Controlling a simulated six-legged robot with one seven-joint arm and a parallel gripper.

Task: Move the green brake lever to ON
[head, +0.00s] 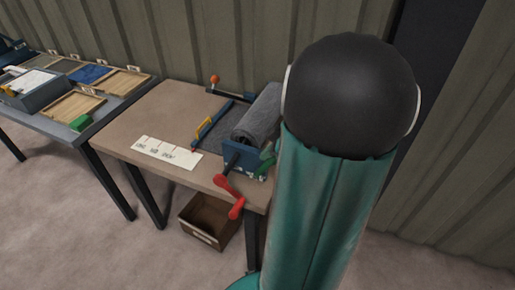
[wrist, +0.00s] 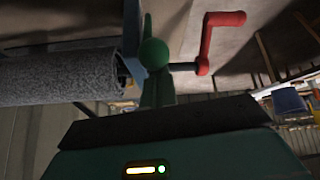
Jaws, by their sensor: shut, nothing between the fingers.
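The green brake lever (head: 266,163) is beside the blue end plate (head: 240,160) of the roller stand, at the right front of the brown table. My arm covers part of it. In the wrist view the green lever (wrist: 153,53) is just past my gripper, with a rounded hub and a narrow tip pointing up in the picture. My gripper (wrist: 160,118) shows as a dark bar over a green body. It is shut and empty. Its fingertips are not clear, so I cannot tell whether it touches the lever. The ON mark is not readable. The head view hides the gripper.
A red crank (head: 232,194) sticks out at the table's front edge, close to the lever; it shows in the wrist view (wrist: 207,45). A grey roll (head: 258,115) lies behind. A white card (head: 167,153) lies on the brown table (head: 130,118). A bin (head: 208,222) stands below.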

